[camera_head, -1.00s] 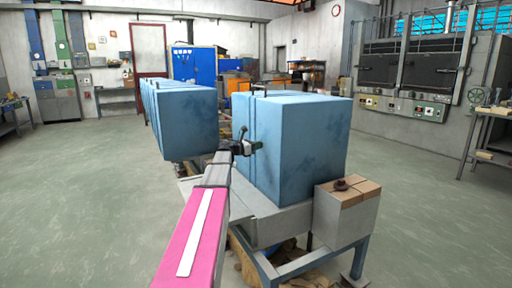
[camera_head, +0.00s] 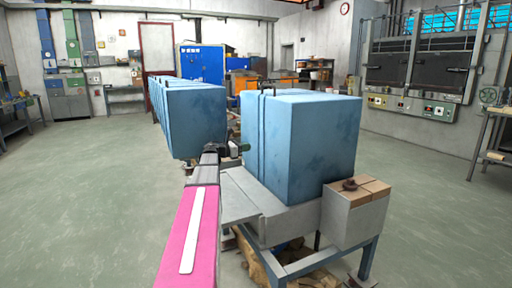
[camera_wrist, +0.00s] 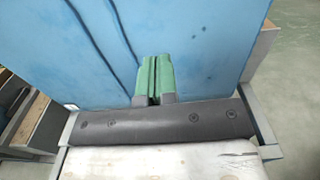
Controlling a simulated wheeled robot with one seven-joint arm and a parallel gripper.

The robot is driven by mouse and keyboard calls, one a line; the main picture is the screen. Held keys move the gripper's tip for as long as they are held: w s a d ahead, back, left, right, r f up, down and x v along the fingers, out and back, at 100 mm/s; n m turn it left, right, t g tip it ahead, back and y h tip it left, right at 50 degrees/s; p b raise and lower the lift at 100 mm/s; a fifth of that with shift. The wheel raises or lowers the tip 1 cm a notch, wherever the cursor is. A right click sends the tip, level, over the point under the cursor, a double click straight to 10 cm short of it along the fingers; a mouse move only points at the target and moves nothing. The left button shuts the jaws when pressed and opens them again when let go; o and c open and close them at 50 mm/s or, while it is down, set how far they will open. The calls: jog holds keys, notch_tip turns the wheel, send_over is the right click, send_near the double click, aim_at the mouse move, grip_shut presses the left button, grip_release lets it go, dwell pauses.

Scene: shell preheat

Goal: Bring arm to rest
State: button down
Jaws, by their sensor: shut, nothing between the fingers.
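My gripper (camera_wrist: 153,78) shows in the wrist view with its two green fingers together and nothing between them. It points at the side of a large blue block (camera_wrist: 200,40); whether it touches the block I cannot tell. In the head view my gripper (camera_head: 243,149) is small, at the end of my pink and grey arm, just left of the front blue block (camera_head: 325,150). The arm is stretched forward, between this block and a row of blue blocks (camera_head: 195,120) on the left.
The front block sits on a grey stand (camera_head: 245,200) with a blue frame. A box with brown bricks (camera_head: 358,190) stands at its right front corner. Furnaces (camera_head: 420,75) line the right wall. Open floor (camera_head: 90,200) lies to the left and right.

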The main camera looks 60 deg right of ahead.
jog(key=shift+v, duration=1.25)
jog(key=w+a+f+m+t+y, duration=0.2)
jog(key=w+a+f+t, duration=0.15)
jog(key=a+f, duration=0.65)
jog(key=w+a+f+m+t+y, duration=0.25)
jog(key=w+a+f, duration=0.3)
jog(key=a, duration=0.75)
jog(key=w+a+f+m+t+y, duration=0.1)
jog(key=w+a+f+t+y, duration=0.2)
jog(key=a+f, duration=0.7)
jog(key=s+a+f+m+y, duration=0.1)
jog(key=a+f+m+y, duration=0.1)
jog(key=a, duration=1.1)
jog(key=s+a+f+m+y, duration=0.2)
jog(key=a+f+y, duration=0.1)
jog(key=a, duration=1)
jog(key=s+a+f+m+y, duration=0.2)
jog(key=a+f, duration=0.3)
jog(key=a, duration=0.8)
jog(key=shift+a+m+y, duration=0.15)
jog(key=shift+m+y, duration=0.2)
jog(key=shift+y, duration=0.3)
jog(key=shift+s, duration=0.1)
